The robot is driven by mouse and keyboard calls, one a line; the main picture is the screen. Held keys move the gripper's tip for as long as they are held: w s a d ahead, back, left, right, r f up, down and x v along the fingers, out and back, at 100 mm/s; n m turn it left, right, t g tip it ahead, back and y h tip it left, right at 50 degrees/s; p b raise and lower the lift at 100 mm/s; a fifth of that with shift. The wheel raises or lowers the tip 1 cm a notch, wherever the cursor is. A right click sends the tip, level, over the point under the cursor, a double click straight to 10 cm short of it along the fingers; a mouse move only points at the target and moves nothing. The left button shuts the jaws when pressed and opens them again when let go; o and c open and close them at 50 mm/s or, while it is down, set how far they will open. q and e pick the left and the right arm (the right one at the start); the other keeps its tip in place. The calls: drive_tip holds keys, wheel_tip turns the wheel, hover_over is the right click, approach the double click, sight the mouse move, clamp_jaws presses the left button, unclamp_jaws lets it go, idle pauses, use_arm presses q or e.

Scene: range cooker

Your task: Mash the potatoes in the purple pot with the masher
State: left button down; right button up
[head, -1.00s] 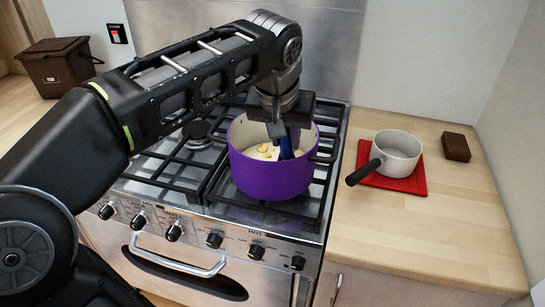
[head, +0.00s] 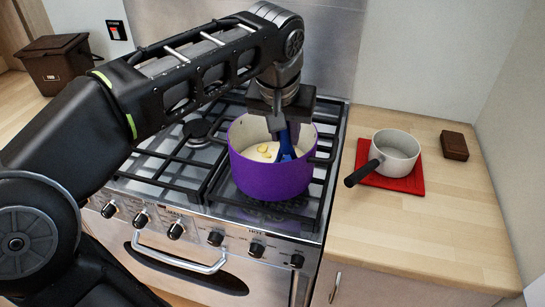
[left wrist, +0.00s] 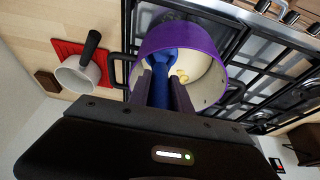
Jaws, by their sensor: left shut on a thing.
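The purple pot (head: 268,178) stands on the right front burner of the cooker. Its inside is pale, and yellowish potato pieces (head: 264,149) lie in it; they also show in the left wrist view (left wrist: 182,75). My left gripper (head: 277,122) is above the pot, pointing down, shut on the blue masher (head: 287,144). In the left wrist view the masher (left wrist: 162,66) stands between the two fingers and reaches down into the pot. The masher's lower end is hidden. My right gripper is not in view.
A white saucepan (head: 398,148) with a black handle stands on a red mat (head: 409,184) on the right counter. A small dark brown box (head: 454,146) lies behind it. A brown bin (head: 58,70) stands at the back left. The front right counter is clear.

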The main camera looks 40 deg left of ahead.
use_arm(q)
drive_tip(key=shift+r, duration=0.1)
drive_tip(key=w+a+r+p, duration=0.1)
drive_tip(key=w+a+p, duration=0.4)
drive_tip(key=w+a, duration=0.1)
drive_tip(key=shift+a+r, duration=0.4)
drive_tip(key=shift+a, duration=0.05)
drive_tip(key=shift+f, duration=0.1)
idle(0.4)
